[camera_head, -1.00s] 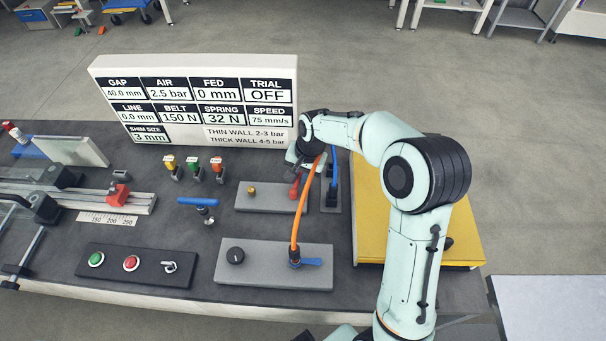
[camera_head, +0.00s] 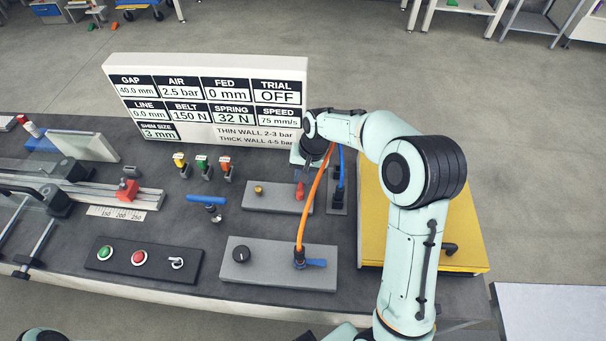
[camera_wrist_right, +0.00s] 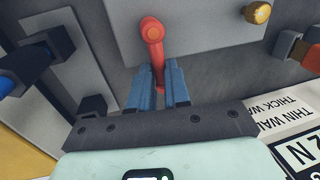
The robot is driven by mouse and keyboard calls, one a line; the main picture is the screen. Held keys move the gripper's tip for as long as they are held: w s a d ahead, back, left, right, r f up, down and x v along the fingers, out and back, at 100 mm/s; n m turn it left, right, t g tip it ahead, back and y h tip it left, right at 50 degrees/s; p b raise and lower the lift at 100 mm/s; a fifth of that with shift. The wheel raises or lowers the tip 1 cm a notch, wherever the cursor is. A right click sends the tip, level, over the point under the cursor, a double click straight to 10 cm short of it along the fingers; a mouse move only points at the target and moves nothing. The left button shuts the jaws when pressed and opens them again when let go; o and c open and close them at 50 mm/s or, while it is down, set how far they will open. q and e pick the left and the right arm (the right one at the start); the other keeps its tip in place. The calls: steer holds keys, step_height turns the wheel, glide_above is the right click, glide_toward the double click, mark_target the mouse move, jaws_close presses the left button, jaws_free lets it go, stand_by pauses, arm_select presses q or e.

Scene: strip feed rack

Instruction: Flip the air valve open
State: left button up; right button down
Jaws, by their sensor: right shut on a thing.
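A red lever (camera_head: 300,192) stands at the right end of a grey plate with a brass knob (camera_head: 259,189). In the right wrist view the red lever (camera_wrist_right: 152,40) runs from its round pivot down between my blue fingertips. My right gripper (camera_wrist_right: 159,75) is shut on the red lever's lower part. In the head view my right gripper (camera_head: 302,172) is at the lever, partly hidden by its own wrist. A blue handle (camera_head: 316,263) sits by the orange hose fitting on the nearer grey plate. My left gripper is out of view.
An orange hose (camera_head: 315,195) arches up close to my right wrist, with a blue hose (camera_head: 341,165) beside it. The display board (camera_head: 205,100) stands behind and reads AIR 2.5 bar and TRIAL OFF. A yellow box (camera_head: 370,225) lies under my right arm.

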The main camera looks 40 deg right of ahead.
steer(key=c, duration=1.1)
jaws_free()
step_height(320, 180, up, 13)
steer(key=s+d+p, duration=0.1)
steer(key=d, duration=0.1)
steer(key=shift+s+r, duration=0.15)
steer(key=shift+s, duration=0.1)
steer(key=shift+s, duration=0.1)
